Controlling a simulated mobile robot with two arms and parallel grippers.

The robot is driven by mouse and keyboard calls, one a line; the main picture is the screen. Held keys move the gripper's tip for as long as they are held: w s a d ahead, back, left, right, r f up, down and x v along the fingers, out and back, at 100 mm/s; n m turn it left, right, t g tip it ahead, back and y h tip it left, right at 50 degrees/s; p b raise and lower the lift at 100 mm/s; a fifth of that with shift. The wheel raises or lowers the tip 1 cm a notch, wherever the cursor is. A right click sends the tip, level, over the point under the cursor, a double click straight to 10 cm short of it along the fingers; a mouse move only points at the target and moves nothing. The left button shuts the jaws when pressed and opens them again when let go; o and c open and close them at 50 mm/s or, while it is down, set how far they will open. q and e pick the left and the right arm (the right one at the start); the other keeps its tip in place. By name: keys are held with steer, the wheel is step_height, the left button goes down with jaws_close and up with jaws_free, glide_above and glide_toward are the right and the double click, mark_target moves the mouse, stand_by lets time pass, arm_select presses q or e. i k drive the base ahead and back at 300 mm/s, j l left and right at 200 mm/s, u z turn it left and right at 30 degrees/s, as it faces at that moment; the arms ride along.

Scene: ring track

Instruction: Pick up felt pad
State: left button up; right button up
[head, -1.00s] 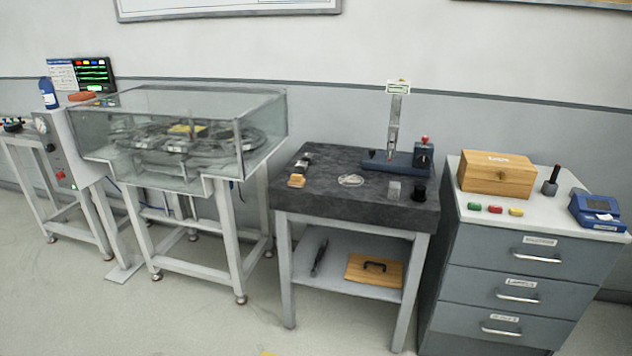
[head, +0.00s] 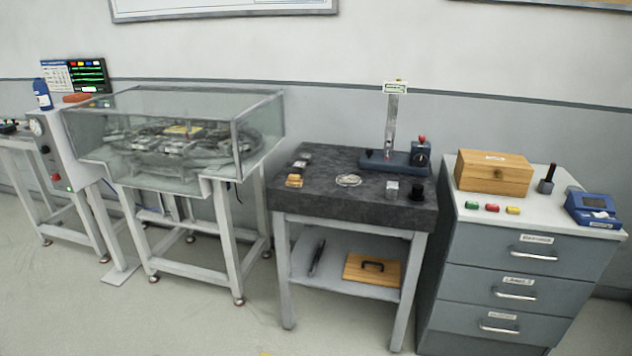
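I cannot pick out the felt pad for certain at this distance. A small tan piece (head: 294,181) lies at the left front of the dark stone-topped bench (head: 330,205), and small dark and metallic items lie just behind it. A flat orange-red piece (head: 77,98) lies on top of the grey console (head: 85,135) at the far left. Either could be a pad, but their material is too small to tell. Neither of my grippers shows in the head view.
A glass-covered ring track (head: 180,140) stands left of the bench. The bench carries a gauge stand (head: 392,158) and a round clear dish (head: 348,181). A drawer cabinet (head: 520,265) with a wooden box (head: 494,174) stands on the right. The floor in front is clear.

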mark_target(294, 180)
steer(key=i+l+u, duration=0.1)
steer(key=i+l, duration=0.4)
steer(key=i+l+u, duration=0.1)
steer(key=i+l, duration=0.4)
steer(key=l, duration=0.15)
